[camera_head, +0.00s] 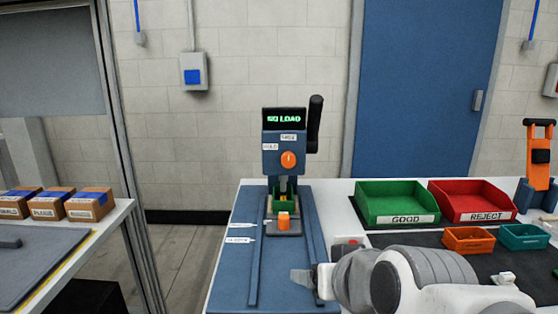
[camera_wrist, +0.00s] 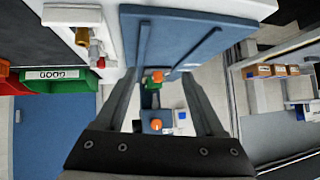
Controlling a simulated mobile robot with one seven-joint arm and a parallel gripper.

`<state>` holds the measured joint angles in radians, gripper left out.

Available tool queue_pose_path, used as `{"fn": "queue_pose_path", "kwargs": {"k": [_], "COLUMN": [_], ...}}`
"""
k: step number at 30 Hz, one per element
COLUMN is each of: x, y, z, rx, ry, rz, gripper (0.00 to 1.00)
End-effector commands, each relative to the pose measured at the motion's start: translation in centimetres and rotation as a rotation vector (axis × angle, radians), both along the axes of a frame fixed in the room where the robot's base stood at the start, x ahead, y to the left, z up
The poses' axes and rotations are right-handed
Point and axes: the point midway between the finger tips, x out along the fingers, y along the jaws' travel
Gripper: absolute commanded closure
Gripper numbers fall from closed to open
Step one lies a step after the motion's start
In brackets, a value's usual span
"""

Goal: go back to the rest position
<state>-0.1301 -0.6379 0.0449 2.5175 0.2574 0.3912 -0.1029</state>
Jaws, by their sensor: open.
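My gripper (camera_head: 312,281) is at the lower middle of the head view, over the front right part of the blue fixture plate (camera_head: 240,270). In the wrist view my gripper (camera_wrist: 165,98) has its two dark fingers spread apart, with nothing held between them.
A green GOOD bin (camera_head: 397,218) and a red REJECT bin (camera_head: 486,214) stand right of the press. Small orange (camera_head: 468,239) and teal (camera_head: 524,236) trays sit in front. An orange and dark device (camera_head: 538,165) stands far right. Cardboard boxes (camera_head: 48,207) line the left table.

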Motion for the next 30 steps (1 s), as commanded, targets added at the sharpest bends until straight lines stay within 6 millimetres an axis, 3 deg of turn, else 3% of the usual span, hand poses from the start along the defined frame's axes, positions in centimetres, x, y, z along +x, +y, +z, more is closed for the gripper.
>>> {"fn": "queue_pose_path", "kwargs": {"k": [9,12,24,30], "x": [-8.8,-8.6,-8.6,-8.6], "y": [-8.1,-7.8,-7.7,-7.7], "z": [-3.3,0.6,10.0,13.8], "rx": [-0.171,-0.169,-0.167,-0.167], "ry": [0.375,0.372,0.372,0.371], "rz": [-0.139,-0.13,-0.126,-0.126], "gripper": [0.29,0.29,0.29,0.29]}}
